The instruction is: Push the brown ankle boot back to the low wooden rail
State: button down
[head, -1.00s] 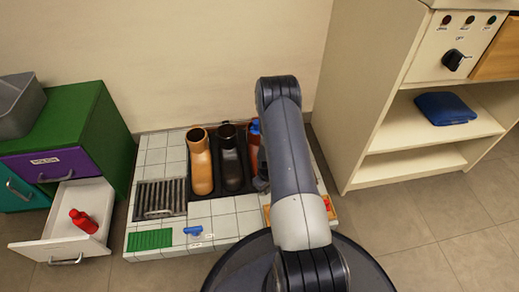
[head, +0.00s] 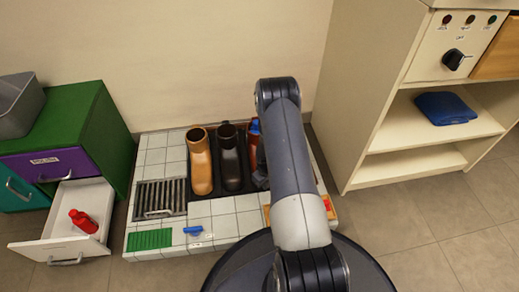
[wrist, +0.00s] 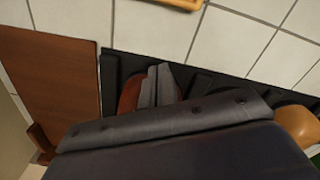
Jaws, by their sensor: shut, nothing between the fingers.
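The brown ankle boot (head: 252,154) stands on the dark tray at the right end of the boot row, largely hidden by my arm in the head view. A blue item shows at its top. In the wrist view, a reddish-brown part of the boot (wrist: 130,92) shows beside my gripper (wrist: 157,85). My gripper is shut and empty, low at the boot's near end; whether they touch is unclear. A brown wooden board (wrist: 52,80) shows at the left of the wrist view; I cannot tell whether it is the low rail.
A tan boot (head: 201,163) and a dark boot (head: 231,158) stand left of it. A metal grate (head: 160,198), green mat (head: 150,239) and blue item (head: 193,230) are on the tiled platform. An open drawer (head: 62,235) is left, a shelf unit (head: 400,142) right.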

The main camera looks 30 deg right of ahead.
jog(key=shift+w+d, duration=0.5)
jog(key=shift+w, duration=1.35)
jog(key=shift+w+d, duration=0.55)
jog(key=shift+w, duration=1.25)
jog(key=shift+w+d, duration=0.5)
jog(key=shift+w, duration=1.35)
jog(key=shift+s+a+r+p, duration=0.2)
jog(key=shift+s+r+p, duration=0.4)
jog(key=shift+s+p, duration=0.35)
jog(key=shift+s+a+r+p, duration=0.2)
jog(key=shift+s+r+p, duration=0.05)
jog(key=shift+s+p, duration=0.25)
jog(key=shift+s+a+r+p, duration=0.2)
jog(key=shift+s+p, duration=0.2)
jog(key=shift+s, duration=0.15)
notch_tip(320, 180, up, 10)
jog(key=s+p, duration=0.2)
jog(key=p, duration=0.4)
jog(key=shift+a, duration=0.25)
jog(key=shift+f, duration=0.1)
jog(key=f+b, duration=0.2)
jog(key=f, duration=0.1)
jog(key=w+f+b, duration=0.1)
jog(key=f+b, duration=0.1)
jog(key=f, duration=0.1)
jog(key=w+f+b, duration=0.1)
jog(key=f+b, duration=0.1)
jog(key=f, duration=0.2)
jog(key=shift+d, duration=0.3)
jog(key=shift+r, duration=0.15)
